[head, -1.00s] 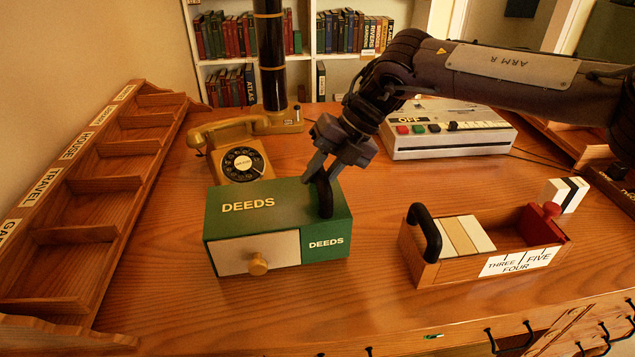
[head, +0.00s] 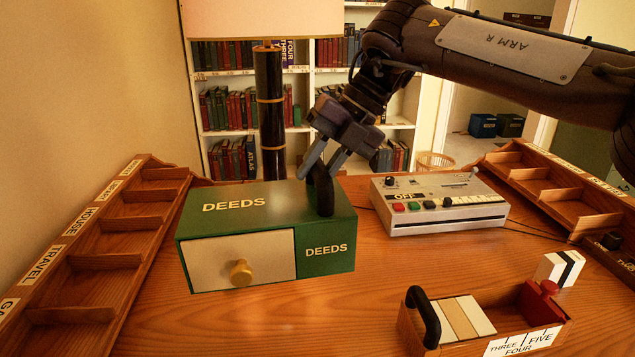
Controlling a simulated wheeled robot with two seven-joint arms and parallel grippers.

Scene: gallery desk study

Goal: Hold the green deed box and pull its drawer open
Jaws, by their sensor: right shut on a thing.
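A black upright handle (head: 325,197) stands on the box's top right. My right gripper (head: 322,176) reaches down from the upper right and is shut on this handle. My left gripper is out of view, and nothing touches the knob.
A wooden tray (head: 408,330) with blocks sits at front right. A grey machine (head: 440,222) stands behind it. Labelled sorting racks (head: 95,260) line the left and another (head: 555,190) the right. A lamp (head: 270,120) stands behind the box. Desk in front of the box is clear.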

